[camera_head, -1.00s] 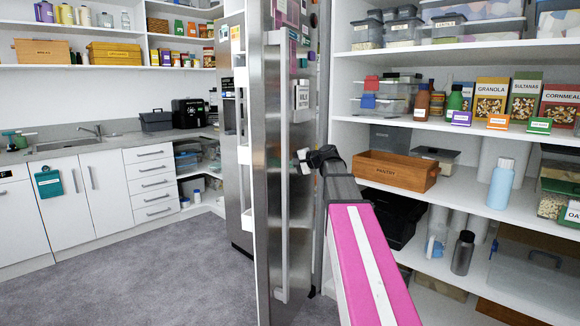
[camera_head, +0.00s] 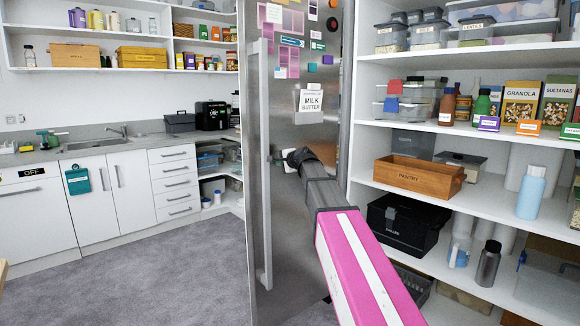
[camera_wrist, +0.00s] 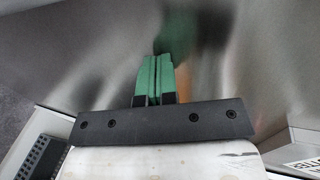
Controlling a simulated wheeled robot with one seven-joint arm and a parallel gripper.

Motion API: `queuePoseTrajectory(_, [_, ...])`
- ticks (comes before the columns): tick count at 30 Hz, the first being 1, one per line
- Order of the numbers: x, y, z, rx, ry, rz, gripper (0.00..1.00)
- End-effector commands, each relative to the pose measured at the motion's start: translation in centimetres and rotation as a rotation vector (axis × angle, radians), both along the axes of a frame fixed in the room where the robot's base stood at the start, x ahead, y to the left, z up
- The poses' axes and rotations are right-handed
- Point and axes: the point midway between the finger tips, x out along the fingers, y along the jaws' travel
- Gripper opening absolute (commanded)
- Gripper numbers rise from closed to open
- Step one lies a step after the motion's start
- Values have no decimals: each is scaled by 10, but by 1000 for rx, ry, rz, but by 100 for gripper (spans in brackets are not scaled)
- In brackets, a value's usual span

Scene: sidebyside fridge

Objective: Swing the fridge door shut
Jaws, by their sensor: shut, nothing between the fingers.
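The fridge door (camera_head: 300,210) is a brushed steel panel with a long vertical handle (camera_head: 264,160), magnets and a "milk butter" note (camera_head: 311,102). In the head view its outer face is turned toward me and hides the fridge's inside. I cannot tell how far it is from closed. My gripper (camera_head: 280,159) is at the door's outer face, at mid height right of the handle. In the wrist view its green fingers (camera_wrist: 155,75) are together and empty, their tips at or very near the steel (camera_wrist: 235,55). Contact is not clear.
Pantry shelves with a wooden crate (camera_head: 418,177), a black toolbox (camera_head: 400,222) and a blue bottle (camera_head: 530,193) stand right of the door, close to my arm. White cabinets (camera_head: 95,195) line the left wall. The grey floor (camera_head: 150,275) at left is clear.

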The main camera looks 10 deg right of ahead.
Motion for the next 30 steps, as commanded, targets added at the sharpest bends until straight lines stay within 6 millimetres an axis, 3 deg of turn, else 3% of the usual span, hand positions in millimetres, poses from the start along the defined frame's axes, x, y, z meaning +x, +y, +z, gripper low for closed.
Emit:
queuePoseTrajectory(7, [40,25,0,-1,-2,-117,0])
queuePoseTrajectory(18, [78,43,0,-1,-1,-228,0])
queuePoseTrajectory(30, [128,61,1,1,1,-224,0])
